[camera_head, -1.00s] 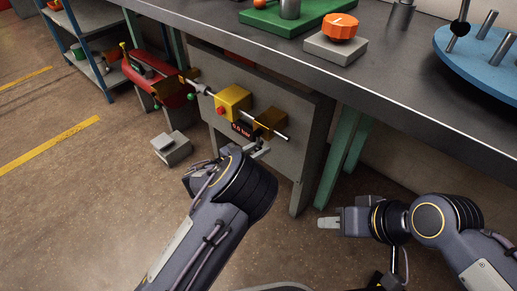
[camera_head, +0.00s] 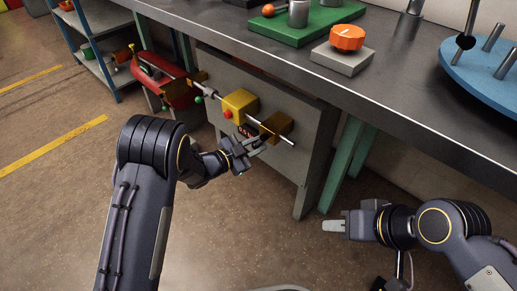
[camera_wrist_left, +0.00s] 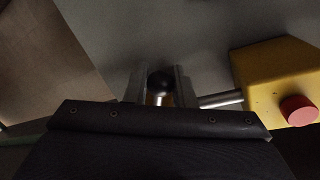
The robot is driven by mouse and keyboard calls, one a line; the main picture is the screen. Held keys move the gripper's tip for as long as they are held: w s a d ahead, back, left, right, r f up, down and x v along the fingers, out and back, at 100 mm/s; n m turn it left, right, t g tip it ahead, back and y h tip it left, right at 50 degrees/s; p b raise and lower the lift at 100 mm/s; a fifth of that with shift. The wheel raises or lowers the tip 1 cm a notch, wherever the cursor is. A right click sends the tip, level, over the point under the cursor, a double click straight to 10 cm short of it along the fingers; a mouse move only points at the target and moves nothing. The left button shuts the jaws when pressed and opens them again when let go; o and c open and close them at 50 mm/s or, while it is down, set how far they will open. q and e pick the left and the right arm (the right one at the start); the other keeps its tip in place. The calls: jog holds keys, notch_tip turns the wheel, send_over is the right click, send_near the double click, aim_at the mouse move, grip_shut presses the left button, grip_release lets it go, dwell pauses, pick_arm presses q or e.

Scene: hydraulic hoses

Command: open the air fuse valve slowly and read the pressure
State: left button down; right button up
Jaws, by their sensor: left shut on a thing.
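The valve assembly is mounted on a grey panel (camera_head: 310,140) under the bench. It has a yellow box (camera_head: 240,103) with a red button (camera_head: 228,114), a brass block (camera_head: 277,126) and a thin pipe. The yellow box (camera_wrist_left: 280,75) and red button (camera_wrist_left: 299,110) also show in the left wrist view. My left gripper (camera_head: 257,144) is at the brass block. In the left wrist view its fingers are shut on a black ball knob (camera_wrist_left: 160,81). A small dark display (camera_head: 246,130) with red digits is partly covered, and its reading is unclear. My right gripper (camera_head: 333,226) hangs away from everything, its finger gap not visible.
A metal bench (camera_head: 400,100) overhangs the panel. It carries an orange knob (camera_head: 347,37) on a grey block, a green plate (camera_head: 320,32) and a blue disc (camera_head: 485,65). A red vessel (camera_head: 165,82) stands left of the panel. The floor in front is open.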

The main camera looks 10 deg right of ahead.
pick_arm(q)
jog(key=shift+w+a+r+m, duration=0.1)
jog(key=shift+w+a+m, duration=0.1)
jog(key=shift+m, duration=0.1)
dwell(0.4)
jog(key=c, duration=1.2)
grip_release()
jog(key=shift+c, duration=0.2)
jog(key=shift+s+a+r, duration=0.15)
jog(key=shift+a+r, duration=0.05)
jog(key=shift+a, duration=0.2)
jog(key=p+v, duration=0.2)
jog(key=v, duration=0.5)
jog(key=shift+s+d+f, duration=0.1)
jog(key=shift+s, duration=0.05)
